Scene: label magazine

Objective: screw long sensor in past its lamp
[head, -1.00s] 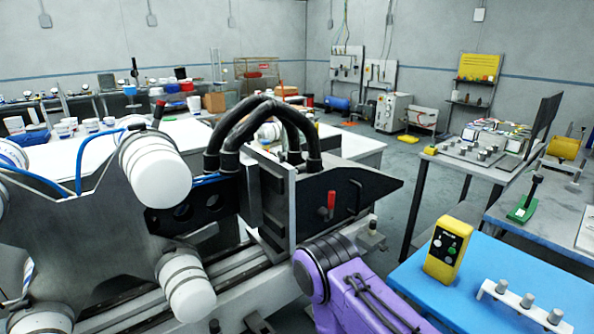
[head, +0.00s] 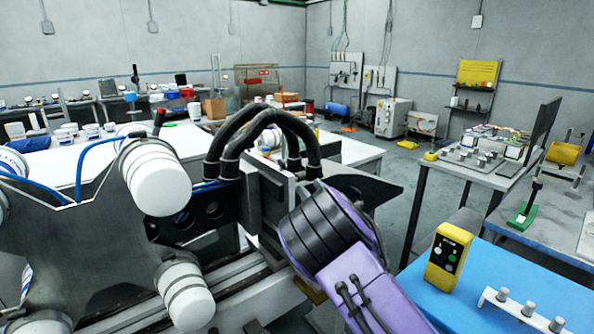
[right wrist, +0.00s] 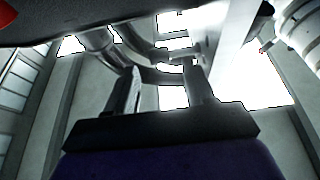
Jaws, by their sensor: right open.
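My right arm's purple link (head: 345,255) with black rings rises in front of the machine in the head view and hides the gripper's fingers. In the right wrist view my right gripper (right wrist: 163,88) is open, with nothing seen between its two dark fingers. Dark curved hoses (right wrist: 150,72) lie just beyond the fingertips. I cannot make out the long sensor or its lamp. The black bracket with round holes (head: 200,222) sits at the machine's middle, and black hoses (head: 262,115) arch over it. My left gripper is not in view.
A grey star-shaped part with white drums (head: 155,180) fills the left. A yellow button box (head: 449,257) and a white rack with several knobs (head: 523,307) stand on a blue surface (head: 425,295) at the right. Grey floor is open behind the machine.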

